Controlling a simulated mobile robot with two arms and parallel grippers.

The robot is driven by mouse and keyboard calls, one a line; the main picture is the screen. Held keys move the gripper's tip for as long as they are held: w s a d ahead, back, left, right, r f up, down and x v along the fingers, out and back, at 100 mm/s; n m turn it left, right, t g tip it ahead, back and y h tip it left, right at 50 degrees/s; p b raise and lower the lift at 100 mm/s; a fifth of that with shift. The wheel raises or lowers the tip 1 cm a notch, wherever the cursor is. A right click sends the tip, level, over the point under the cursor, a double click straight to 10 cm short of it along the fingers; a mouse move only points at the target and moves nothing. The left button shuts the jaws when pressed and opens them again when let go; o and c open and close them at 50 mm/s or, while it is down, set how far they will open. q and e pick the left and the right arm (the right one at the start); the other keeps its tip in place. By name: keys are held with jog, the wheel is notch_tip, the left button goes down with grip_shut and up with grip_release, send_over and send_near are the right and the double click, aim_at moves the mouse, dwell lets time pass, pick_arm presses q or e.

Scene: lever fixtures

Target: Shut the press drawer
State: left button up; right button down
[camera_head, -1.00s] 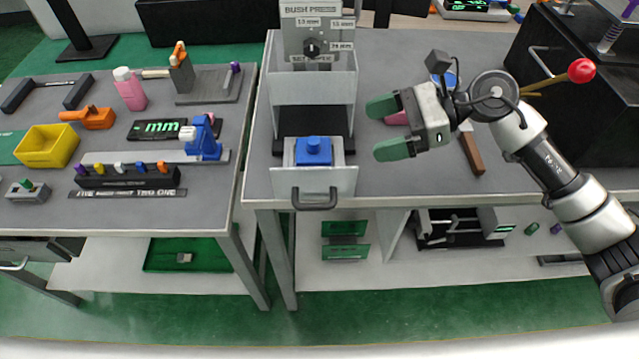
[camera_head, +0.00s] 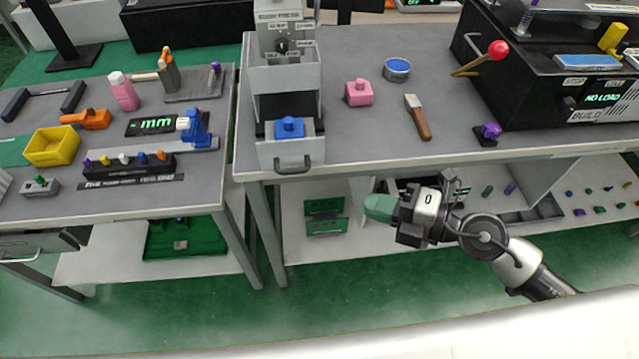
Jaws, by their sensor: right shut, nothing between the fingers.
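The press (camera_head: 284,75), a grey frame with a dial on top, stands at the left end of the right-hand bench. Its drawer (camera_head: 290,155) is pulled out toward the bench's front edge, with a dark handle on its pale front plate. A blue knobbed block (camera_head: 289,127) sits in the drawer. My right gripper (camera_head: 379,208), with green fingers, is shut and empty. It is in front of the bench, below its top, to the right of the drawer and apart from it. My left gripper is not in view.
A pink block (camera_head: 359,92), a blue-topped tin (camera_head: 397,69) and a brush (camera_head: 417,117) lie right of the press. A black machine (camera_head: 545,75) with a red-knobbed lever fills the bench's right. The left bench (camera_head: 60,208) holds several tools.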

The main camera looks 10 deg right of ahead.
aim_at(310, 134)
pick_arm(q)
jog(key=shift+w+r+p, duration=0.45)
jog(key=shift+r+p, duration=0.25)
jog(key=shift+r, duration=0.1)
pick_arm(e)
jog(key=w+d+x, duration=0.1)
jog(key=w+x, duration=0.1)
jog(key=x, duration=1)
jog(key=shift+w+f+m, duration=0.3)
jog(key=shift+w+f, duration=0.05)
jog(key=w+b, duration=0.2)
jog(key=w, duration=1.1)
jog(key=shift+w, duration=0.25)
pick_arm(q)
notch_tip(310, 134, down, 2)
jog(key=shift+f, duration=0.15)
pick_arm(e)
jog(key=shift+r, duration=0.1)
jog(key=shift+d, duration=0.1)
